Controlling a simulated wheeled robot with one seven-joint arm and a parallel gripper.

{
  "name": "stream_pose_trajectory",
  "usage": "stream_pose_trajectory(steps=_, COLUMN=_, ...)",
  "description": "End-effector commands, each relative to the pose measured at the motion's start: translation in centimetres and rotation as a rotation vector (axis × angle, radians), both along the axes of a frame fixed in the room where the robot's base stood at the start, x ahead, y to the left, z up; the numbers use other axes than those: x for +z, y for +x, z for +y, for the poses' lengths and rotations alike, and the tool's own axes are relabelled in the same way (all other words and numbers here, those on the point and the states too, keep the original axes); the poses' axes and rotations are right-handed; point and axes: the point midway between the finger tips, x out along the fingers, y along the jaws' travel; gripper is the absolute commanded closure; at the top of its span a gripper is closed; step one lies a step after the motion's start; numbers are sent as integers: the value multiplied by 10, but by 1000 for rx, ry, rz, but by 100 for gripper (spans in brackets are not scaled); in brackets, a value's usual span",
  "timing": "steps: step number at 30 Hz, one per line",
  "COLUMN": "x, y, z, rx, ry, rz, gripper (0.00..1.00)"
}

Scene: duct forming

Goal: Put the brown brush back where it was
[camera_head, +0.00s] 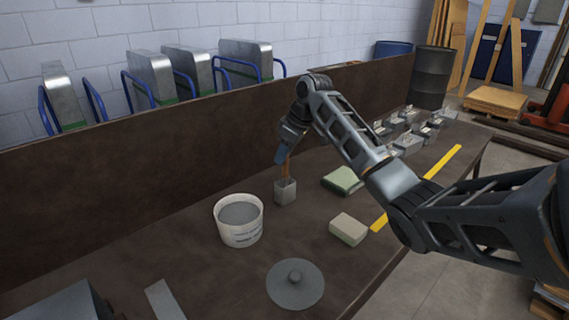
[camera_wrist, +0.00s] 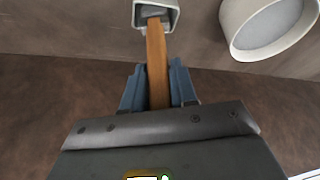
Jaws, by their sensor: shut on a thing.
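The brown brush (camera_wrist: 157,65) is a long brown handle held upright between the fingers of my gripper (camera_wrist: 158,88). Its lower end goes into the mouth of a small grey square holder (camera_wrist: 172,4), and the brush's tip is hidden inside. In the head view my gripper (camera_head: 283,153) is above the same holder (camera_head: 285,194), with a short piece of the brush (camera_head: 286,172) showing between them. The holder stands on the brown bench.
A white bucket (camera_head: 241,235) of grey material stands left of the holder. A green sponge-like block (camera_head: 342,181), a beige block (camera_head: 348,229) and a grey round lid (camera_head: 295,289) lie nearby. A yellow strip (camera_head: 443,162) lies at right. A brown backboard (camera_head: 130,170) runs behind.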

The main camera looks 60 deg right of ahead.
Motion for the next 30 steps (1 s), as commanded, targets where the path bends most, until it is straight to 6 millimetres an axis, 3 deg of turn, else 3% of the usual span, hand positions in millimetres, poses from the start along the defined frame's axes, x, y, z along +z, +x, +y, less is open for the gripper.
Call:
stream_pose_trajectory(steps=7, x=-31, y=-1, z=0, rx=0, ry=1, rz=2, gripper=100)
stream_pose_trajectory(steps=18, x=-35, y=0, z=1, rx=0, ry=1, rz=0, gripper=100)
stream_pose_trajectory(steps=19, x=-35, y=0, z=0, rx=0, ry=1, rz=0, gripper=71)
stream_pose_trajectory(steps=26, x=-35, y=0, z=0, rx=0, ry=1, rz=0, gripper=49)
stream_pose_trajectory(steps=30, x=-35, y=0, z=0, rx=0, ry=1, rz=0, gripper=47)
